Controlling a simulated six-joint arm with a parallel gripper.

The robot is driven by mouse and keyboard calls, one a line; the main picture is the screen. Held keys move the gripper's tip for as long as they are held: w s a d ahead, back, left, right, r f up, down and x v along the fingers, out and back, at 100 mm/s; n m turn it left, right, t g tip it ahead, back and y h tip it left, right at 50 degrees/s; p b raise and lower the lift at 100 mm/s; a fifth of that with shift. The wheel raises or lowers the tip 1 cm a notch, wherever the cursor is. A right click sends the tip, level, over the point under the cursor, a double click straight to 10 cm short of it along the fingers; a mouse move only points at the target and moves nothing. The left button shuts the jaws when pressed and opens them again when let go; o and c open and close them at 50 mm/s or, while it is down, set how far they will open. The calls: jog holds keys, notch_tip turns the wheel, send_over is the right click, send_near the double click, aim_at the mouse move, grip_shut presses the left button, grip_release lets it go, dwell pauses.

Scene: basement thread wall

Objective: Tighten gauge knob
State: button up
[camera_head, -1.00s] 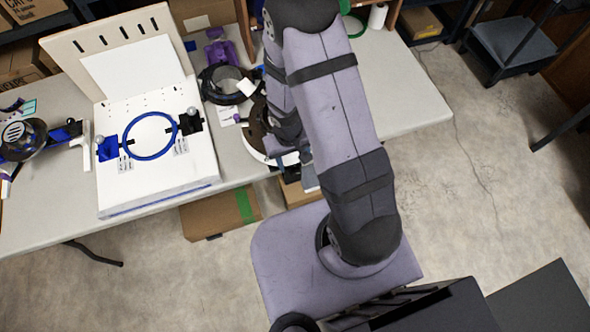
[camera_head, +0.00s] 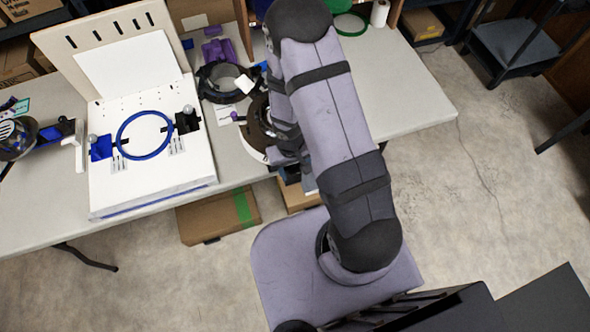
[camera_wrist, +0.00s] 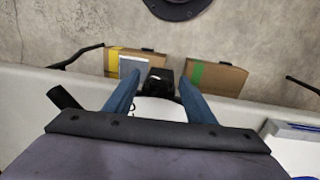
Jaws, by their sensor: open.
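Two round silver-grey knobs stand on the white fixture (camera_head: 150,195): one by its blue block (camera_head: 101,148), one by its black block (camera_head: 187,122). I cannot tell which, if either, is the gauge knob. A blue ring (camera_head: 145,135) lies between the blocks. In the head view my gripper is hidden behind my arm, over the table right of the fixture. In the wrist view my gripper (camera_wrist: 160,80) is open, its two blue fingers apart. A black block (camera_wrist: 158,82) and a white rounded surface show between them; no hold on either is visible.
A black ring-shaped part (camera_head: 218,82) and a purple part (camera_head: 218,50) lie right of the fixture. A dark rounded device (camera_head: 18,138) sits at the left. Cardboard boxes (camera_head: 222,217) lie on the floor below the front edge.

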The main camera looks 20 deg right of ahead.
jog(key=c, duration=1)
jog(key=shift+r+p, duration=0.3)
jog(key=shift+p, duration=0.55)
jog(key=shift+c, duration=0.2)
jog(key=p, duration=0.3)
jog(key=shift+w+r+y+p, duration=0.1)
jog(key=shift+w+y+p, duration=0.05)
jog(key=shift+y+p, duration=0.2)
jog(key=p, duration=0.3)
jog(key=shift+d+y+p, duration=0.1)
jog(key=shift+y+p, duration=0.15)
jog(key=shift+p, duration=0.05)
jog(key=shift+f+p, duration=0.35)
jog(key=shift+p, duration=0.35)
jog(key=o, duration=1)
jog(key=shift+o, duration=0.2)
